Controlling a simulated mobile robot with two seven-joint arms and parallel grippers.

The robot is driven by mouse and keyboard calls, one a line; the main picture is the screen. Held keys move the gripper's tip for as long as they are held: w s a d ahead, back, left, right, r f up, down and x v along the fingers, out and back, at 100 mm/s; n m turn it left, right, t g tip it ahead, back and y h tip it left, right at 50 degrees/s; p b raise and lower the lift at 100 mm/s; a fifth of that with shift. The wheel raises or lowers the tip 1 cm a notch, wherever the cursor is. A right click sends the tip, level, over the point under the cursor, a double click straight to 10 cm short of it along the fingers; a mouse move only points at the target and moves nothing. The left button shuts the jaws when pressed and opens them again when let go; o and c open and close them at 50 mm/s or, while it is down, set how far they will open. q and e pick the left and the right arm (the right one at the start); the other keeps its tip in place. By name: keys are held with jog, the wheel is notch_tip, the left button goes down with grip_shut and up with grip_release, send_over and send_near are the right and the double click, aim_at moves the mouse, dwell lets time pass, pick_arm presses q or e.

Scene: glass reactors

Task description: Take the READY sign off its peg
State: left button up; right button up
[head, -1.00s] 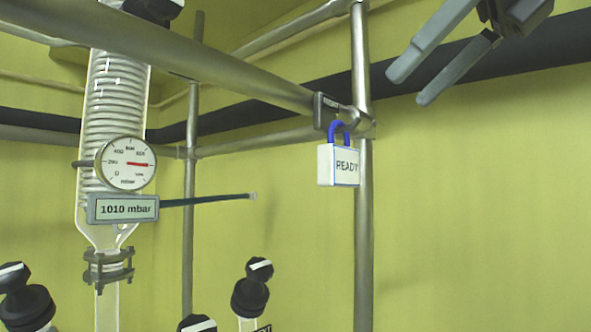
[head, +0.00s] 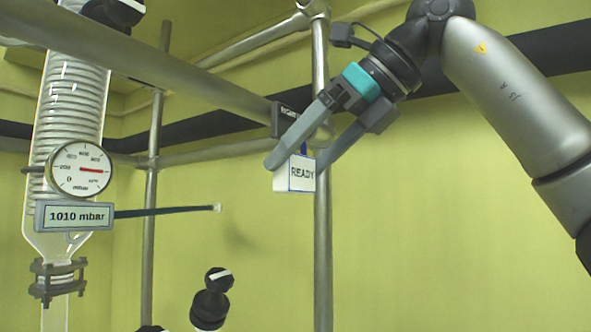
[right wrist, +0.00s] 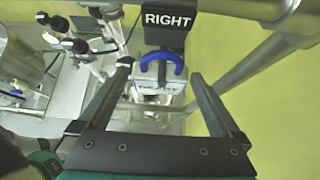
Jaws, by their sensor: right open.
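The READY sign (head: 297,174) is a white block with dark lettering and a blue loop. It hangs below a dark tag near the upright steel pole in the head view. In the right wrist view the blue loop (right wrist: 162,64) shows below a black plate marked RIGHT (right wrist: 166,25), with the white block (right wrist: 160,88) under it. My left gripper is not in view.
A horizontal steel rail (head: 190,80) and an upright pole (head: 322,240) run close by the sign. To the left stand a glass coil column with a round gauge (head: 80,169) and a 1010 mbar display (head: 75,216). A thin rod (head: 165,211) sticks out rightward. Open space lies right of the pole.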

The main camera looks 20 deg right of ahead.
jog(key=shift+x, duration=1.05)
jog(key=c, duration=1.2)
jog(key=shift+r, duration=0.2)
